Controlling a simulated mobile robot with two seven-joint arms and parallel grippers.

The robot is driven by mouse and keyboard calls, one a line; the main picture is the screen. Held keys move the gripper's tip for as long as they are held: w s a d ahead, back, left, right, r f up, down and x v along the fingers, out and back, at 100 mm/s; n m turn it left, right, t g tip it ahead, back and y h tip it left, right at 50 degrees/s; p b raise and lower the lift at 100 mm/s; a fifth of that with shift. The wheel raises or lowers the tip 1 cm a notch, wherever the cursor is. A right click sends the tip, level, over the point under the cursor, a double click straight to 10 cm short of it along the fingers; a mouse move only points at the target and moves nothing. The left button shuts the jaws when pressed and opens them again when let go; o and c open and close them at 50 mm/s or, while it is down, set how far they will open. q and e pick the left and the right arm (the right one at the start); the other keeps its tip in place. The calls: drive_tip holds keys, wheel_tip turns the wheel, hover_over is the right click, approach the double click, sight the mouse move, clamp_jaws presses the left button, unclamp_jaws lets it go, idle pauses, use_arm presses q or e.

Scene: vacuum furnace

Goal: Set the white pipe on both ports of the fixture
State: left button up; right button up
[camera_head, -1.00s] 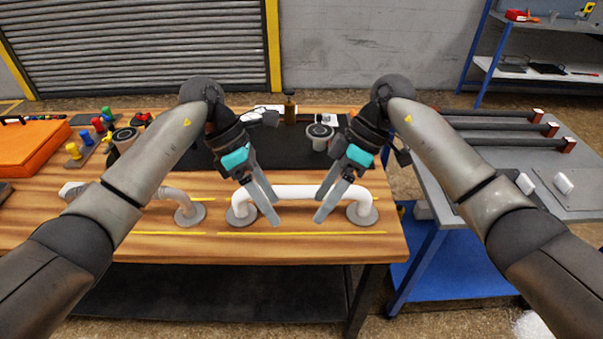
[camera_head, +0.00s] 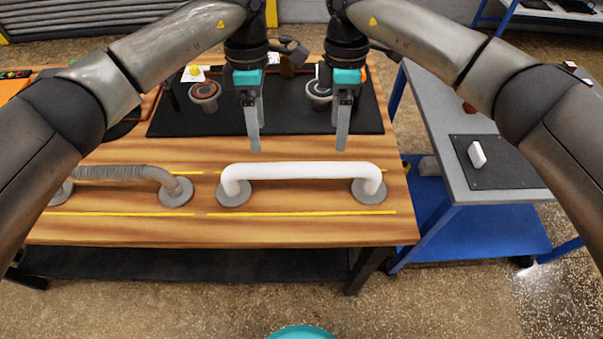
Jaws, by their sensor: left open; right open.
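The white pipe (camera_head: 300,171) stands on the wooden table as a low arch, its two bent ends down at round grey flanges. My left gripper (camera_head: 254,148) and my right gripper (camera_head: 341,148) hang behind and above it, fingers pointing down, apart from the pipe. Both are open and empty, seen nearly edge-on. Two round port-like pieces stand on the black mat (camera_head: 167,126): a left port with a brown top (camera_head: 205,95) and a right port (camera_head: 318,95) between my grippers. I cannot tell for sure whether these are the fixture's ports.
A grey ribbed pipe (camera_head: 115,173) with similar flanges stands left of the white pipe. Yellow lines mark the wooden table (camera_head: 300,232). A grey side table (camera_head: 508,196) with a white block (camera_head: 477,154) stands at right. The table's front strip is clear.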

use_arm(q)
drive_tip(key=s+f, duration=0.1)
drive_tip(key=f, duration=0.3)
drive_tip(key=s+f, duration=0.1)
drive_tip(key=f, duration=0.9)
drive_tip(key=shift+s+f, duration=0.25)
drive_tip(key=shift+s, duration=0.15)
use_arm(e)
drive_tip(key=s+f, duration=0.1)
drive_tip(key=f, duration=0.3)
drive_tip(key=s+f, duration=0.1)
drive_tip(key=f, duration=0.4)
drive_tip(key=s+f, duration=0.1)
drive_tip(key=f, duration=0.4)
drive_tip(key=shift+f, duration=0.25)
use_arm(q)
clamp_jaws()
use_arm(e)
drive_tip(key=shift+w, duration=0.1)
clamp_jaws()
use_arm(q)
drive_tip(key=shift+w, duration=0.1)
use_arm(e)
drive_tip(key=shift+r, duration=0.1)
